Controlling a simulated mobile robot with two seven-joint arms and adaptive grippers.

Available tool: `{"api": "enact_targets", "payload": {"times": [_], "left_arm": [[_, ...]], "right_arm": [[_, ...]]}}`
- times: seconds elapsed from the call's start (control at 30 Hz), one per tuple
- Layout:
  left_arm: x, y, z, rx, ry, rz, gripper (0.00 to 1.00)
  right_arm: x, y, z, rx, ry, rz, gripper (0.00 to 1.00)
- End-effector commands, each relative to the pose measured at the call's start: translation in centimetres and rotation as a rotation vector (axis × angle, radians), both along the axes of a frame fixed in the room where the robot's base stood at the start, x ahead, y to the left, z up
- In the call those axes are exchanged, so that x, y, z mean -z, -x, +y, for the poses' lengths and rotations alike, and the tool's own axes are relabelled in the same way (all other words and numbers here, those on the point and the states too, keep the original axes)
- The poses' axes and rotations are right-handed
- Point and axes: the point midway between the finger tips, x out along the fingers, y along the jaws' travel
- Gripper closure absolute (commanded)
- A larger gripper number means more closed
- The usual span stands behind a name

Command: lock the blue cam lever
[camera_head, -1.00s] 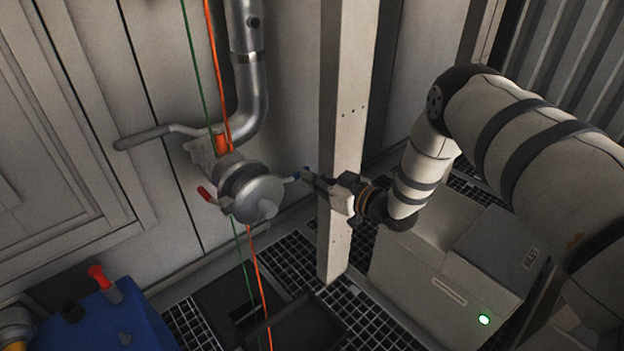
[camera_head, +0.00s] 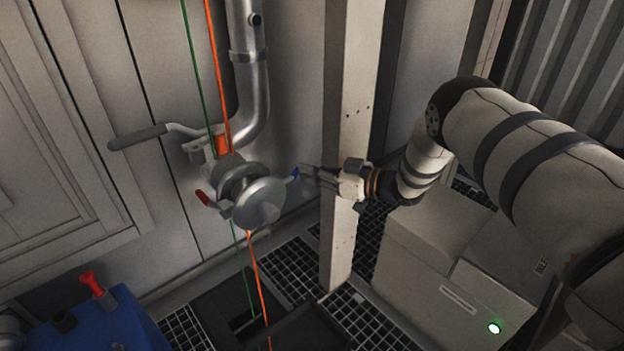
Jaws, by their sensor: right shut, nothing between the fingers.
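The blue cam lever (camera_head: 294,174) is a small blue-tipped lever on the right side of the grey metal coupling (camera_head: 260,200). It sticks out to the right, toward my right gripper. A red cam lever (camera_head: 203,198) sticks out on the coupling's left side. My right gripper (camera_head: 308,174) is shut with nothing between its fingers. Its fingertips are just right of the blue lever, close to it; I cannot tell whether they touch. My left gripper is not in view.
A silver pipe (camera_head: 250,80) with a long grey handle (camera_head: 138,137) runs above the coupling. Orange and green lines (camera_head: 258,280) hang past it. A pale post (camera_head: 350,110) stands behind my right gripper. A blue container (camera_head: 100,325) is at lower left, a pale box (camera_head: 440,270) at lower right.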

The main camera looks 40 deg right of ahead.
Motion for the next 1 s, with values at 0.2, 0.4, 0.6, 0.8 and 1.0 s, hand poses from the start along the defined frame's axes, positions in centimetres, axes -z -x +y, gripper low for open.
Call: {"api": "enact_targets", "payload": {"times": [0.2,0.4,0.6,0.8,1.0], "left_arm": [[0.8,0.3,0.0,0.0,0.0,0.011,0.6],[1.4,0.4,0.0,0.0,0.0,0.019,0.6],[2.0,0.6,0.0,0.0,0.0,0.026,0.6],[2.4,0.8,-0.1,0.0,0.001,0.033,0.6],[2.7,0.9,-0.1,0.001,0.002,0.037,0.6]], "right_arm": [[0.3,-1.7,0.0,0.0,0.002,0.001,1.0],[0.2,-3.4,0.2,0.001,0.001,0.0,1.0],[0.2,-5.0,0.8,0.0,0.001,0.0,1.0],[0.1,-6.2,1.5,0.0,0.0,0.0,1.0],[0.1,-7.2,2.2,0.002,0.0,0.0,1.0]]}}
